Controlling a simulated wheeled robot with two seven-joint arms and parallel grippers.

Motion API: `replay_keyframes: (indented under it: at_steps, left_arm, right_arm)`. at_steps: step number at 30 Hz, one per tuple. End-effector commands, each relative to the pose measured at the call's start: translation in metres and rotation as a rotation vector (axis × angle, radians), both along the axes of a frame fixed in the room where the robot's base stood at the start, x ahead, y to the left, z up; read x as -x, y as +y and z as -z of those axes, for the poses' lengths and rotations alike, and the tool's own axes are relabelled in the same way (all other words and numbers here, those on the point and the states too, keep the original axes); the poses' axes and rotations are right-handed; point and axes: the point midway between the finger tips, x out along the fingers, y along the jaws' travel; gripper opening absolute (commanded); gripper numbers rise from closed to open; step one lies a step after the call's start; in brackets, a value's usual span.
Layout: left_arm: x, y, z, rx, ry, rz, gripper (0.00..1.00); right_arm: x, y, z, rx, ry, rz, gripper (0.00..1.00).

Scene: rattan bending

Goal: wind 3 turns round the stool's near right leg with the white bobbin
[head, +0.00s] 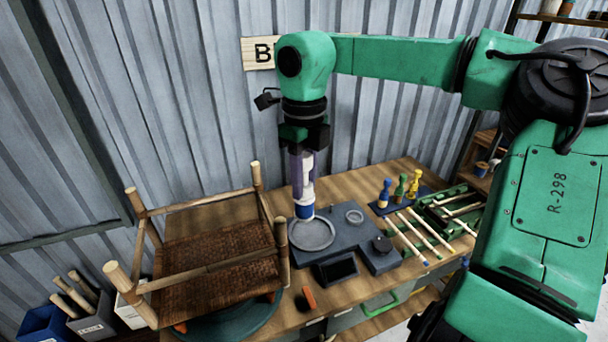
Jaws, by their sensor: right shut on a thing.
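The stool stands with its woven seat (215,255) low and its wooden legs pointing up, on a dark green round base (235,322) at the left of the bench. Its near right leg (283,258) is bare wood where it shows. My right gripper (302,180) hangs straight down behind and to the right of that leg, apart from it. It is shut on the white bobbin (308,190), which is upright between the fingers. A blue band (304,211) shows below it, over the round plate; I cannot tell whether they touch. My left gripper is out of view.
A grey station with a round plate (326,236) and dark screen (335,270) stands right of the stool. Blue (385,190), green (400,189) and yellow (415,183) bobbins stand behind several rods (425,232). An orange-handled tool (309,298) lies near the front edge.

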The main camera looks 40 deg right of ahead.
Motion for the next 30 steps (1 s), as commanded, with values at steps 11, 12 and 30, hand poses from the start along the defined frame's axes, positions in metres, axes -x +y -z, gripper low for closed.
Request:
replay_keyframes:
  at_steps: [11, 12, 30]
  left_arm:
    - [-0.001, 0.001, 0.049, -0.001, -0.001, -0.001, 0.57]
    - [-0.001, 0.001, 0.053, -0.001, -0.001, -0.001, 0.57]
    - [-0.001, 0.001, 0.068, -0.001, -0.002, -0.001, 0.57]
  right_arm:
    - [0.0, 0.0, 0.064, -0.001, 0.002, -0.002, 0.0]
    - [0.0, 0.0, 0.069, -0.001, 0.001, -0.002, 0.0]
    - [0.0, 0.0, 0.09, 0.0, 0.0, -0.003, 0.0]
